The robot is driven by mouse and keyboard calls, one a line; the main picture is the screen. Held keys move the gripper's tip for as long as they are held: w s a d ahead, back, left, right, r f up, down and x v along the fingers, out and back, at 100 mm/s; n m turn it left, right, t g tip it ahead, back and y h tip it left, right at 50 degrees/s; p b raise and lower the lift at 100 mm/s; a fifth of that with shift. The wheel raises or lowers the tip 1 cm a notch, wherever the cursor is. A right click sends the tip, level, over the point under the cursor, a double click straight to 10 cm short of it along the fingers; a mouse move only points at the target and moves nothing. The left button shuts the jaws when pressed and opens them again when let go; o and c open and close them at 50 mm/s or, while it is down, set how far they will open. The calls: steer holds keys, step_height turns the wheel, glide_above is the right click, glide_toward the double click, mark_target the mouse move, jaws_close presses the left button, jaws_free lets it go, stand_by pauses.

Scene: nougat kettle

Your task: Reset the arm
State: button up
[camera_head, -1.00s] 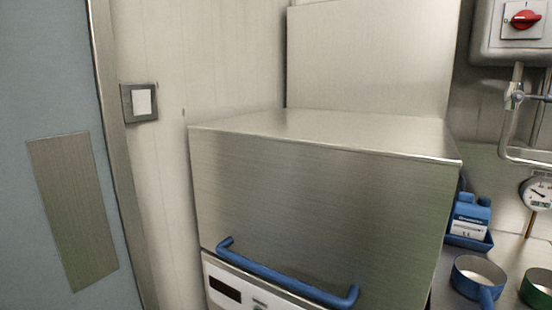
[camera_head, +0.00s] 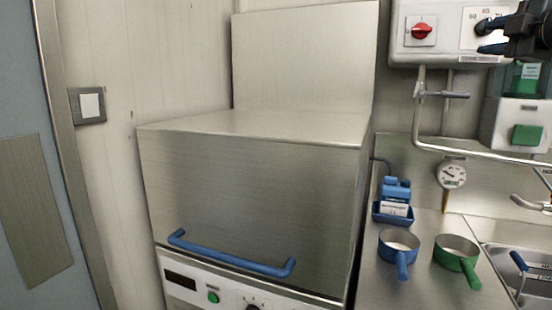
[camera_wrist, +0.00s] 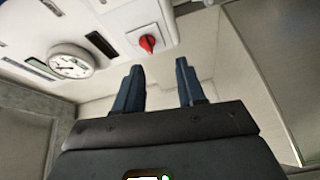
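My gripper shows in the wrist view (camera_wrist: 160,88) with two dark blue fingers standing apart and nothing between them. In the head view, part of my gripper (camera_head: 490,35) shows at the upper right edge, in front of the white control box (camera_head: 455,48) on the wall. In the wrist view the red switch (camera_wrist: 148,43) is seen beyond the left finger. The gripper touches nothing that I can see. Most of my arm is out of view.
A steel hood machine (camera_head: 250,180) with a blue handle (camera_head: 230,256) fills the middle. A gauge (camera_head: 452,174) and pipes are on the wall.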

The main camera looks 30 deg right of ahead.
steer(key=w+a+f+m+y, duration=0.15)
steer(key=a+f, duration=0.25)
steer(key=f, duration=0.4)
steer(key=w+a+f+m+t, duration=0.1)
steer(key=w+a+f+m, duration=0.2)
steer(key=f, duration=0.4)
steer(key=w+a+f+m, duration=0.2)
steer(key=a+f, duration=0.2)
steer(key=f, duration=0.4)
steer(key=s+a+f+m, duration=0.2)
steer(key=a+f, duration=0.5)
steer(key=f, duration=0.2)
steer(key=s+a+f+m, duration=0.3)
steer(key=a+f, duration=0.5)
steer(key=f, duration=0.1)
steer(key=s+a+f+m+g+y, duration=0.1)
steer(key=s+a+f, duration=0.4)
steer(key=s+a, duration=0.15)
steer(key=s+a+f+g+y, duration=0.1)
steer(key=s+a+f+y, duration=0.1)
steer(key=s+a+f, duration=0.5)
steer(key=s+a+r+y, duration=0.1)
steer(key=s+a, duration=0.1)
steer(key=s, duration=0.8)
steer(key=s+a+r+y, duration=0.2)
steer(key=s, duration=0.8)
steer(key=shift+r+n+g, duration=0.3)
steer(key=shift+n+g, duration=0.1)
steer(key=shift+n, duration=0.05)
